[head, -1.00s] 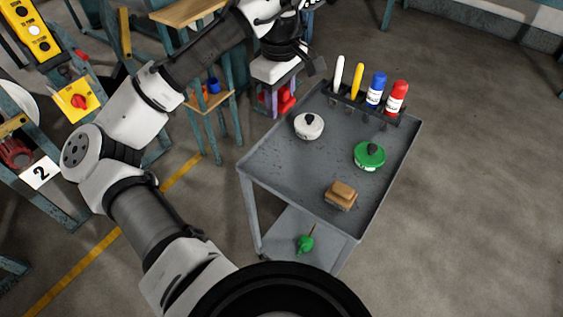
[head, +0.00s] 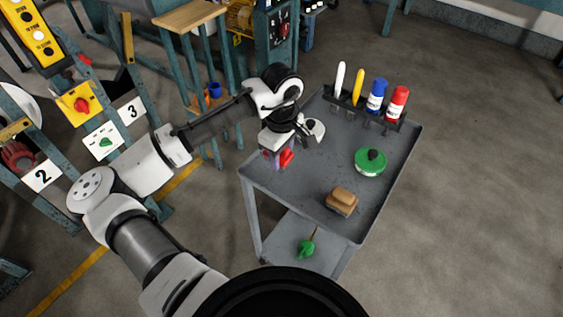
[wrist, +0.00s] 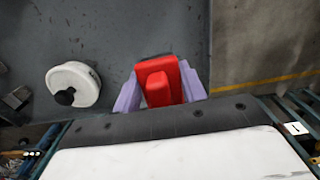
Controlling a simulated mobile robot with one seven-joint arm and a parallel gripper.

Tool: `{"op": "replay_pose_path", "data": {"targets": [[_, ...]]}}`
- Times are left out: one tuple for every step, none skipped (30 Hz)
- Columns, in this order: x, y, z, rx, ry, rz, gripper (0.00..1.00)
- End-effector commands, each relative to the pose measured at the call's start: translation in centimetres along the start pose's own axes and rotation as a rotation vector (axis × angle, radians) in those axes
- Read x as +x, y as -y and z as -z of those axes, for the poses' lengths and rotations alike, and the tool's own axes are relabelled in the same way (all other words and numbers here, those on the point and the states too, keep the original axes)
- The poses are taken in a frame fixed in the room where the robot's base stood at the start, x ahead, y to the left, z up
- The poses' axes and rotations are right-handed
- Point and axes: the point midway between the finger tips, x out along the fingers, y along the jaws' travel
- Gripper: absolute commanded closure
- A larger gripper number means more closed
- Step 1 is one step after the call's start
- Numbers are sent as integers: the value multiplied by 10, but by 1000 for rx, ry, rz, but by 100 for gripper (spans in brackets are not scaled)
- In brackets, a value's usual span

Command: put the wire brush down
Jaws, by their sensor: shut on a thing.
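My gripper (head: 278,156) is shut on a red wire brush (head: 287,158), with its lilac fingers on both sides of it. In the wrist view the wire brush (wrist: 158,82) shows as a red block with a raised part; its underside is hidden. The gripper is at the left side of the grey cart top (head: 300,190). In the wrist view the brush appears over the grey top, close to its edge. I cannot tell whether the brush touches the surface.
A brown block (head: 342,200) lies near the front. A rack (head: 365,108) with markers and bottles lines the back. The middle of the top is clear.

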Motion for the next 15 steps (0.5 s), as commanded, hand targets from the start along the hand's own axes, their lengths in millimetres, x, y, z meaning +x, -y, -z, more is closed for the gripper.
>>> {"op": "replay_pose_path", "data": {"targets": [[7, 1, 0, -1, 1, 2, 92], [12, 1, 0, -1, 2, 3, 92], [18, 1, 0, -1, 1, 3, 92], [23, 1, 0, -1, 0, 4, 92], [27, 1, 0, -1, 1, 2, 92], [28, 1, 0, -1, 4, 3, 92], [32, 1, 0, -1, 3, 2, 92], [34, 1, 0, 0, 3, 2, 92], [37, 1, 0, 0, 2, 1, 92], [39, 0, 0, 1, 1, 1, 92], [40, 0, 0, 1, 0, 1, 92], [40, 0, 0, 1, 0, 1, 92], [40, 0, 0, 1, -1, 1, 92], [40, 0, 0, 1, -1, 1, 92], [40, 0, 0, 1, 0, 1, 92]]}}
